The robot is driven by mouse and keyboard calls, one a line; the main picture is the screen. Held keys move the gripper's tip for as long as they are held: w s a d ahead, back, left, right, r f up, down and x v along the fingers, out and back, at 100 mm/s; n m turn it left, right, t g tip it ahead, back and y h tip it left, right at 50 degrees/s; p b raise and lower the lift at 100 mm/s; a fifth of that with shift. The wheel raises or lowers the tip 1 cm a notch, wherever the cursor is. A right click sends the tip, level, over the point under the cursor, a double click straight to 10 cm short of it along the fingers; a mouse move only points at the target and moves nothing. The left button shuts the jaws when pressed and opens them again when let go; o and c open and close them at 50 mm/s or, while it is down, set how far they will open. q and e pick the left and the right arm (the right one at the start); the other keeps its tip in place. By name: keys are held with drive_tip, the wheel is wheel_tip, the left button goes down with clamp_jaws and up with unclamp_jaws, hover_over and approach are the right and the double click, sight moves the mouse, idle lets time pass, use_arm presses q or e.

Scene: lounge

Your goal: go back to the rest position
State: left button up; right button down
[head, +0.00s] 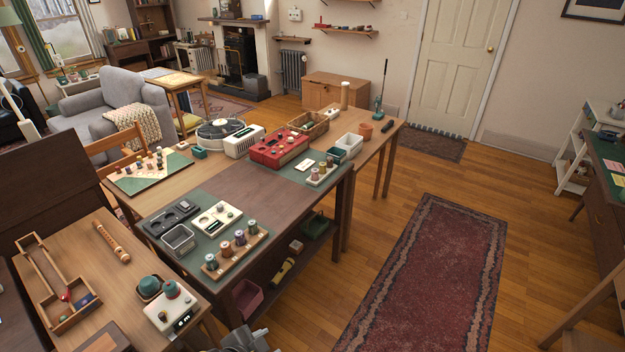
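Neither gripper's fingers show in the head view. Only a small grey mechanical part juts in at the bottom edge, left of the middle. It is cut off by the frame, and no fingertips or held thing can be seen on it. The dark wooden table (165,222) stands in front of me, to the left of the middle. A wooden rack with several spools (237,254) lies near its front edge. A red device (279,147) sits towards its far end.
A red rug (425,280) lies on open floor to the right. A green-topped desk (606,165) stands at the right edge.

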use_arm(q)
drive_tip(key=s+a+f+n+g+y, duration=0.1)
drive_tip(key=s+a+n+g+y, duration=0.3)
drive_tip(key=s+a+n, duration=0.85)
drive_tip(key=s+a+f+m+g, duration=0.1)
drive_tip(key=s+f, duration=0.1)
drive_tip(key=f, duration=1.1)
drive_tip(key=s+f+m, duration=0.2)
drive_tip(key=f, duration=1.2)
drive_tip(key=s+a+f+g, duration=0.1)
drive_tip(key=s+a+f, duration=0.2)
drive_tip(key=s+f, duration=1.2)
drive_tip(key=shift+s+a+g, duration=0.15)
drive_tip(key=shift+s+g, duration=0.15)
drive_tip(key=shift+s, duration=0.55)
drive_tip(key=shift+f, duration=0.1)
